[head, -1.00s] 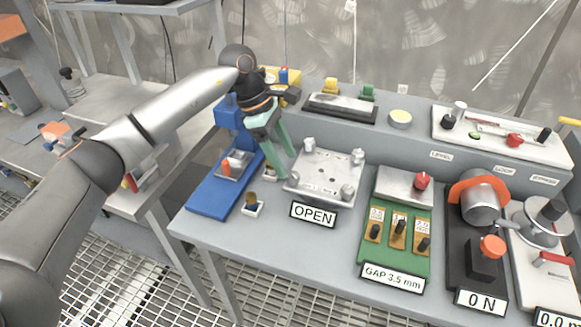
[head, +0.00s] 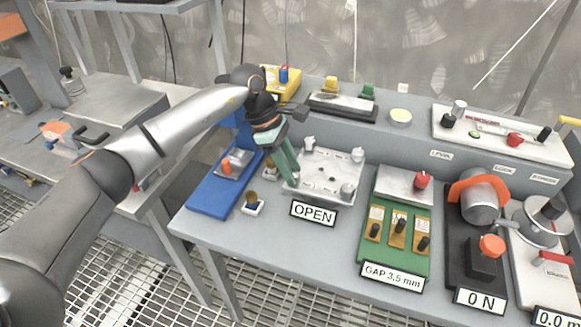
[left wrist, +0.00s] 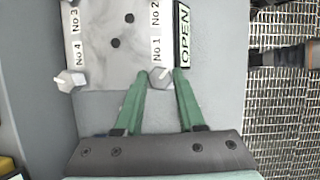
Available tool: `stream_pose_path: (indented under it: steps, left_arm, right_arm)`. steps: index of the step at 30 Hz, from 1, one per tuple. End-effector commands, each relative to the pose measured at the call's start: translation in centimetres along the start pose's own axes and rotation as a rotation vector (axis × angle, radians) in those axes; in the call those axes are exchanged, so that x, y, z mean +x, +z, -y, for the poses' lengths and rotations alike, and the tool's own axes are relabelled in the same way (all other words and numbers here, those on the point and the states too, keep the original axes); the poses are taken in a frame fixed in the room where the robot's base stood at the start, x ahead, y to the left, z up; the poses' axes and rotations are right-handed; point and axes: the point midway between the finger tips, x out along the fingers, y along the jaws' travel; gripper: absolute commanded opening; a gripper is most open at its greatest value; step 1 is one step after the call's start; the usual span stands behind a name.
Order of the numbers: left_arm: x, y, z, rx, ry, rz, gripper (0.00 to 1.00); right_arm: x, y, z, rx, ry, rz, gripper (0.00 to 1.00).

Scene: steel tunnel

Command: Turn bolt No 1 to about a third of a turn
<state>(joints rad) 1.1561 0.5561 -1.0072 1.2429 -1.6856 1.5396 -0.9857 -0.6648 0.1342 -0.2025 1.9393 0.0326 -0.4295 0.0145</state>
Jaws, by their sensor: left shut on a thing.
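A pale metal plate (head: 330,172) with a bolt near each corner lies on the bench behind an OPEN sign (head: 314,212). My left gripper (head: 291,181) reaches down to its front left corner. In the left wrist view, the plate (left wrist: 95,20) carries printed labels No 1 to No 4. My left gripper (left wrist: 160,76) has its green fingers on either side of the hexagonal head of bolt No 1 (left wrist: 160,78) and is shut on it. In the head view the fingers hide this bolt. Bolt No 4 (left wrist: 70,80) stands to the left. My right gripper is out of view.
A blue fixture (head: 222,187) stands close on the left of the plate. A small brown-topped part (head: 252,205) stands in front. A green gauge board (head: 395,258) is to the right, and a raised shelf with a dark tray (head: 340,107) runs behind.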

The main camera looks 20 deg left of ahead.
Motion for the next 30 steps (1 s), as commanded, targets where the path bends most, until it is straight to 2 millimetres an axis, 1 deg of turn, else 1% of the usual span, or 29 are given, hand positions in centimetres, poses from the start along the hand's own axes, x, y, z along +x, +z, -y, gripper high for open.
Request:
stream_pose_path:
  steps: [1,7,14,24,30]
  left_arm:
    - [-0.03,-0.01,0.00,0.000,0.000,0.000,0.23]
    - [-0.05,-0.02,0.00,0.000,0.000,0.000,0.00]
    - [-0.06,-0.03,0.00,-0.004,0.002,0.000,0.00]
    - [-0.05,-0.10,0.08,-0.153,0.065,-0.002,0.00]
    - [-0.09,-0.02,0.08,-0.166,0.070,0.000,0.00]
  right_arm:
    - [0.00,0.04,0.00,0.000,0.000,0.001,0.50]
    - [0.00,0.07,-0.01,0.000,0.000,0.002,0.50]
    - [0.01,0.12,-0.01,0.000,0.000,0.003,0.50]
    - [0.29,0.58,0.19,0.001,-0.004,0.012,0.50]
    - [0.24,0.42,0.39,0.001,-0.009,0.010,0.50]
